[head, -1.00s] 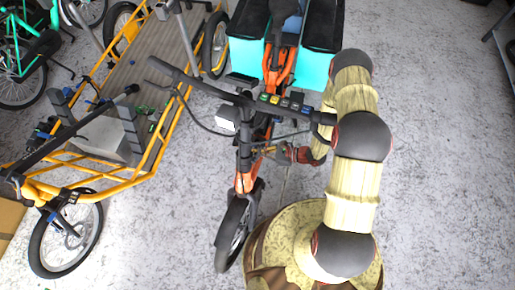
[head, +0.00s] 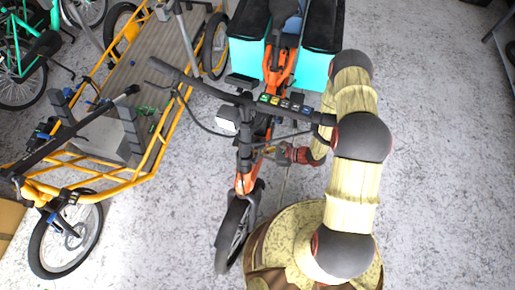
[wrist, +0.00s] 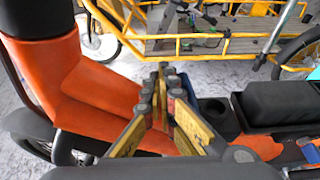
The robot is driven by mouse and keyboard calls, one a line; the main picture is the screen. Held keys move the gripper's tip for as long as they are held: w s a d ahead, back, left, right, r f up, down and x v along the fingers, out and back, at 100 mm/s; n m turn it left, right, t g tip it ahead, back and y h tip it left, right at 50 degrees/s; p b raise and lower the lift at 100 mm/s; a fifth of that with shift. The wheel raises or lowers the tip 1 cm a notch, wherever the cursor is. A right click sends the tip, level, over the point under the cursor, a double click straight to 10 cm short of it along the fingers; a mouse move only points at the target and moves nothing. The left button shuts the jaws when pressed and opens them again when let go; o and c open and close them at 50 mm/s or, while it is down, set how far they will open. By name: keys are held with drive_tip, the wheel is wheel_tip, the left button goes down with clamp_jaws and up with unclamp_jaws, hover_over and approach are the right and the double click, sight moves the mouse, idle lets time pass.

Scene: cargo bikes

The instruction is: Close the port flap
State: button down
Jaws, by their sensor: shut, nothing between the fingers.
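My gripper (wrist: 168,78) is shut and empty, its yellow and grey fingers meeting over the orange bike frame (wrist: 100,90) in the wrist view. In the head view my gripper (head: 264,152) reaches in from the right, beside the frame of the orange cargo bike (head: 246,180) below its handlebar. A dark round fitting (wrist: 213,106) sits on the frame just right of the fingers. I cannot tell whether it is the port, and I cannot make out the flap or its position. I cannot tell whether the fingertips touch the frame.
A black block (wrist: 282,100) stands on the frame at the right. The orange bike's handlebar (head: 215,88) and its cables run above my gripper. A yellow cargo trike (head: 150,150) stands to the left. Grey floor (head: 440,150) is clear on the right.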

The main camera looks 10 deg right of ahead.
drive_tip(key=shift+w+d, duration=0.1)
drive_tip(key=shift+w, duration=0.1)
drive_tip(key=shift+w+d+b, duration=0.15)
drive_tip(key=shift+w+d, duration=0.1)
drive_tip(key=shift+w, duration=0.25)
drive_tip(key=shift+w+d+b, duration=0.15)
drive_tip(key=shift+w+d, duration=0.1)
drive_tip(key=shift+w, duration=0.2)
drive_tip(key=shift+w+d+f, duration=0.1)
drive_tip(key=shift+w+f, duration=0.1)
drive_tip(key=shift+w, duration=0.3)
drive_tip(key=shift+w+d+r, duration=0.1)
drive_tip(key=shift+w+r, duration=0.1)
drive_tip(key=shift+w+d+r+b, duration=0.1)
drive_tip(key=shift+w+d+b, duration=0.25)
drive_tip(key=shift+w, duration=0.5)
drive_tip(key=shift+w+d+r+b, duration=0.1)
drive_tip(key=shift+w+d+b, duration=0.2)
drive_tip(key=shift+w, duration=0.5)
drive_tip(key=shift+r, duration=0.15)
drive_tip(key=r+p, duration=0.1)
drive_tip(key=r, duration=0.1)
drive_tip(key=r+p, duration=0.1)
drive_tip(key=s+r+p, duration=0.1)
drive_tip(key=r+p, duration=0.1)
drive_tip(key=shift+a+r, duration=0.2)
drive_tip(key=shift+r, duration=0.15)
